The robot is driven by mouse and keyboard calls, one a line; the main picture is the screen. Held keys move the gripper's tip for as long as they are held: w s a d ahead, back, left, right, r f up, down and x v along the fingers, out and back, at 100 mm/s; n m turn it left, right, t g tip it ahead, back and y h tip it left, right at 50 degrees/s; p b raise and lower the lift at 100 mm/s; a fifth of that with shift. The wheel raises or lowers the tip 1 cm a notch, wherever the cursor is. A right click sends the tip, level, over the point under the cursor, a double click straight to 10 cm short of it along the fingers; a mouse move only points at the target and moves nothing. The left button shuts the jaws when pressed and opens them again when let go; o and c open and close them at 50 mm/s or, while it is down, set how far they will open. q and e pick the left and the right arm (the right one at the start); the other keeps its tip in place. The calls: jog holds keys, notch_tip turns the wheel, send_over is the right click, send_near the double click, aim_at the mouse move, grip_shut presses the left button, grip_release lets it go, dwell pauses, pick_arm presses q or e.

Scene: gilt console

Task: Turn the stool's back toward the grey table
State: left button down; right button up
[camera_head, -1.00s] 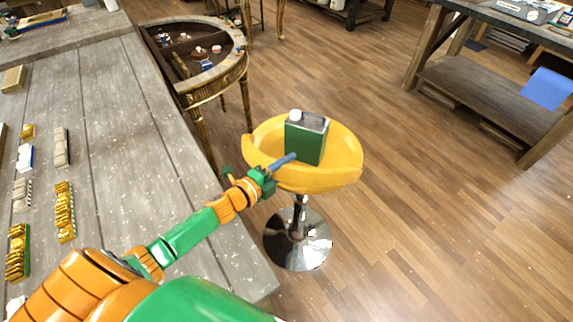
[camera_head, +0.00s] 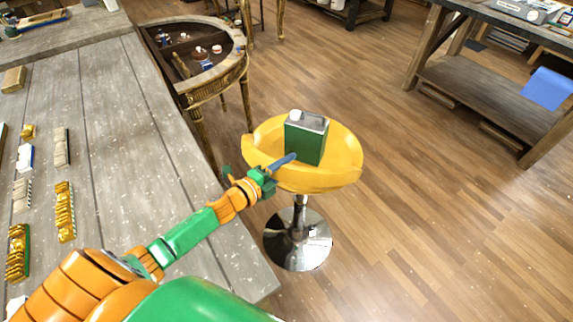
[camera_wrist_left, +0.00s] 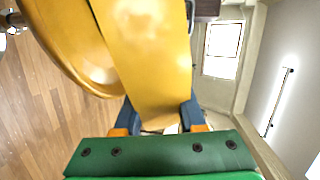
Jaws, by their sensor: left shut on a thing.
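The yellow stool (camera_head: 343,155) stands on a round chrome base (camera_head: 297,245) to the right of the grey table (camera_head: 130,130). Its outer wall faces me, but I cannot tell for certain which side is the back. My left gripper (camera_head: 291,158) reaches from the left and is shut on the stool's near left rim. In the left wrist view the yellow stool edge (camera_wrist_left: 150,60) passes between the two blue fingers (camera_wrist_left: 158,117). A green can (camera_head: 305,140) with a white cap stands upright on the seat. My right gripper is not in view.
A gilt console (camera_head: 235,70) with small items inside stands behind the stool, beside the table. Several gold and pale pieces (camera_head: 64,210) lie on the table. A workbench (camera_head: 500,95) stands at the back right. The wooden floor right of the stool is clear.

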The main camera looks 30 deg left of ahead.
aim_at(256, 162)
pick_arm(q)
jog(key=a+m+g+h+b, duration=0.1)
jog(key=a+h+b, duration=0.1)
jog(key=b, duration=0.1)
jog(key=a+m+g+h+b, duration=0.1)
jog(key=a+m+h+b, duration=0.1)
jog(key=a+b, duration=0.1)
jog(key=shift+w+a, duration=0.1)
jog(key=shift+a, duration=0.05)
jog(key=c, duration=0.5)
grip_release()
jog(key=shift+v, duration=3.5)
jog(key=shift+a, duration=0.1)
